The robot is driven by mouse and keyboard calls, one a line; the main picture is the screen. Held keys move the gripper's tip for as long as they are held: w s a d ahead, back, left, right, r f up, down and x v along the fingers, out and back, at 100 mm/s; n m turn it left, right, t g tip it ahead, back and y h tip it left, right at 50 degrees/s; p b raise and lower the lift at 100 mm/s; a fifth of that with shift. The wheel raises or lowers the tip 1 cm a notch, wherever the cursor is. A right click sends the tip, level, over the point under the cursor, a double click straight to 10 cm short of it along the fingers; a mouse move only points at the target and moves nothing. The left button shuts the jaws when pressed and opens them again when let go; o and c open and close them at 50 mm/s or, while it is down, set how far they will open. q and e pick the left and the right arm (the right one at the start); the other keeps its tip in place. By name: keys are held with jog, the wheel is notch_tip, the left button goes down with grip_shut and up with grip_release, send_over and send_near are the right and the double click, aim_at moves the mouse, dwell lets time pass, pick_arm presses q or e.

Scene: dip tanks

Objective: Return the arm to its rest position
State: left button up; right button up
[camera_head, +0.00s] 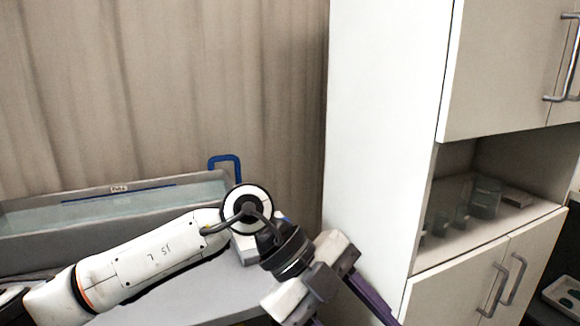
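My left arm comes in from the left, and its wrist bends down to the right. My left gripper (336,308) is at the bottom centre, in front of the white cabinet's lower left edge. Its two dark purple fingers stand apart, with their tips cut off by the bottom edge, and I see nothing between them. My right gripper is not in view.
A long grey tank (30,222) with pale liquid stands at the left behind my arm. A blue hook-shaped handle (226,159) rises at its right end. A grey tabletop (195,303) lies below my arm. A white cabinet (375,130) with glassware (486,196) stands right; a curtain hangs behind.

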pick_arm(q)
jog(key=s+d+r+g+h, duration=0.2)
jog(key=s+d+r+h, duration=0.3)
jog(key=h, duration=0.4)
jog(key=w+a+n+t+h+p, duration=0.1)
jog(key=w+a+n+t+h, duration=0.1)
jog(key=w+a+n+t, duration=0.35)
jog(key=w+a+n+t+h, duration=0.1)
jog(key=w+a+n+t, duration=0.1)
jog(key=w+n+t, duration=0.6)
jog(key=a+f+n+t+y, duration=0.7)
jog(key=f+n+t+y, duration=0.1)
jog(key=f+n+t, duration=0.15)
jog(key=s+a+f+n+g+y+p, duration=0.1)
jog(key=s+a+f+n+g+y, duration=0.1)
jog(key=a+f+y, duration=0.45)
jog(key=s+a+f+n+g+y, duration=0.1)
jog(key=s+a+f+n, duration=0.15)
jog(key=f, duration=0.75)
jog(key=s+a+f+g+y, duration=0.1)
jog(key=s+a+f+g, duration=0.2)
jog(key=s+f, duration=0.3)
jog(key=s+a+f+g+y, duration=0.1)
jog(key=s+a+f+g, duration=0.1)
jog(key=s+a+f, duration=0.3)
jog(key=s+f, duration=0.2)
jog(key=s, duration=0.2)
jog(key=shift+f+g+y, duration=0.25)
jog(key=shift+g+y, duration=0.1)
jog(key=shift+g, duration=0.05)
